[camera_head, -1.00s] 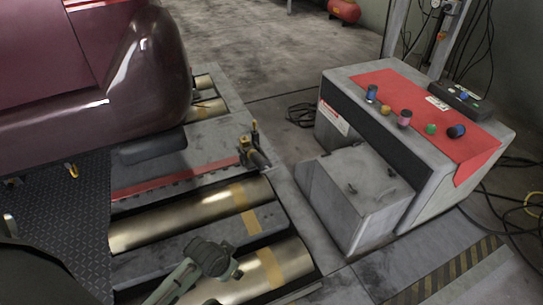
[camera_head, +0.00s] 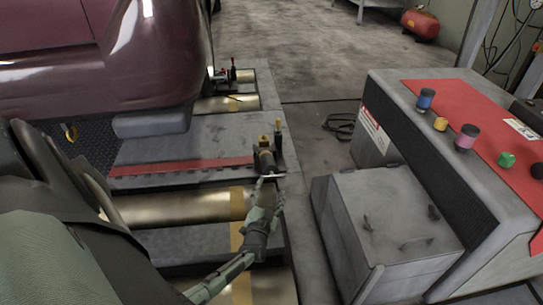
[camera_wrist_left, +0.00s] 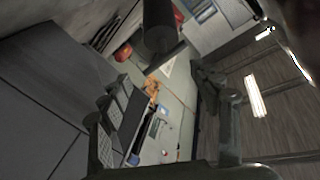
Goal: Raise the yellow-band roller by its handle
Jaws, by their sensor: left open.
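A metal roller (camera_head: 170,208) with a yellow band (camera_head: 237,204) lies in the floor frame. At its far right end stands a dark cylindrical fitting (camera_head: 265,160) with an upright yellow-tipped handle (camera_head: 278,134). My left gripper (camera_head: 269,190) is open, just on the near side of this fitting and over the roller's right end. Its fingers point toward the fitting; I cannot tell if they touch it. In the left wrist view, a dark cylinder (camera_wrist_left: 160,30) shows near the open fingers. My right gripper is not in view.
A grey console (camera_head: 440,150) with a red top and several coloured knobs stands right, with a grey box (camera_head: 385,220) before it. A maroon car (camera_head: 110,60) is at the back left. A red tank (camera_head: 420,23) and open floor (camera_head: 300,50) lie behind.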

